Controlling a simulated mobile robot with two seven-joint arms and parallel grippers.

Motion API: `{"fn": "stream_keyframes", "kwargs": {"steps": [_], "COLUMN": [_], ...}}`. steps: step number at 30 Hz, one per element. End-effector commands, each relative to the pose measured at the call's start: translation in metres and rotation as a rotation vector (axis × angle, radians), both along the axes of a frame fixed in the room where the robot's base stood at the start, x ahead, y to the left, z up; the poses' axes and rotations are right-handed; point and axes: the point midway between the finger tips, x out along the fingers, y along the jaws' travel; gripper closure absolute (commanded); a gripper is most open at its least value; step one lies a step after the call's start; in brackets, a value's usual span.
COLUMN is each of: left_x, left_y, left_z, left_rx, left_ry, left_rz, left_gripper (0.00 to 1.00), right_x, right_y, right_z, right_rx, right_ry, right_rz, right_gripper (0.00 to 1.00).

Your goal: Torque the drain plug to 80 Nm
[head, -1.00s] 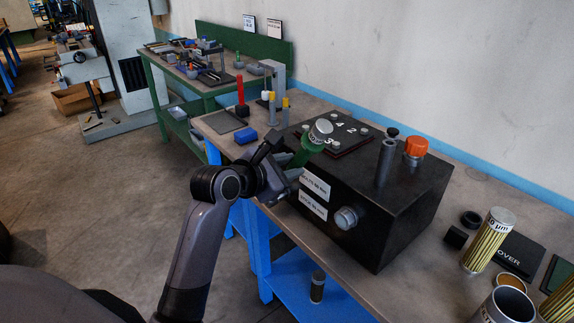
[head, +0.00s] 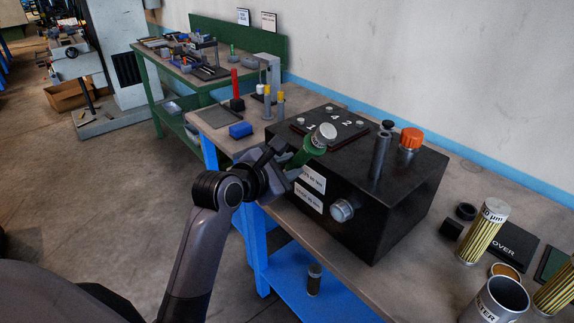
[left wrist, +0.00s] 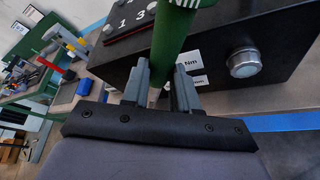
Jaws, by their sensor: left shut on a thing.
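My left gripper (head: 288,168) is shut on a green-handled tool (head: 306,154) with a pale round end that has markings too small to read. It holds the tool tilted, in front of the black housing (head: 395,217), near its left upper edge. The left wrist view also shows the green tool (left wrist: 173,40) between the jaws (left wrist: 160,88). The silver round drain plug (head: 341,211) sits in the front face of the housing, right of and below the gripper, apart from the tool. It also shows in the left wrist view (left wrist: 244,62). My right gripper is out of view.
White labels (head: 309,198) mark the housing's front. A numbered plate (head: 335,122), a grey post (head: 379,158) and an orange cap (head: 411,139) are on top. Yellow filters (head: 482,235) and a grey cup (head: 503,297) stand at right. A dark cylinder (head: 314,280) is on the blue shelf.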

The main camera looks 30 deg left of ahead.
Motion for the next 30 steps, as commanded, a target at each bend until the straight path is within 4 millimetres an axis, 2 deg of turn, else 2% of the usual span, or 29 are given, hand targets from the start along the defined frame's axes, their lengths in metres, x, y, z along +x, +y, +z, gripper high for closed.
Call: {"fn": "stream_keyframes", "kwargs": {"steps": [15, 30], "left_x": [-0.0041, -0.0019], "left_y": [-0.0108, -0.0062], "left_z": [-0.0049, 0.0002], "left_rx": [0.075, 0.048], "left_ry": [-0.039, -0.028], "left_rz": [0.000, 0.001], "left_gripper": [1.00, 1.00], "right_x": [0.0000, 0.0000], "right_y": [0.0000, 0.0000], "right_z": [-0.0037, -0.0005], "right_rx": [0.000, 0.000], "right_ry": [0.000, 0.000], "right_rz": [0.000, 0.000], "right_gripper": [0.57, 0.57]}}
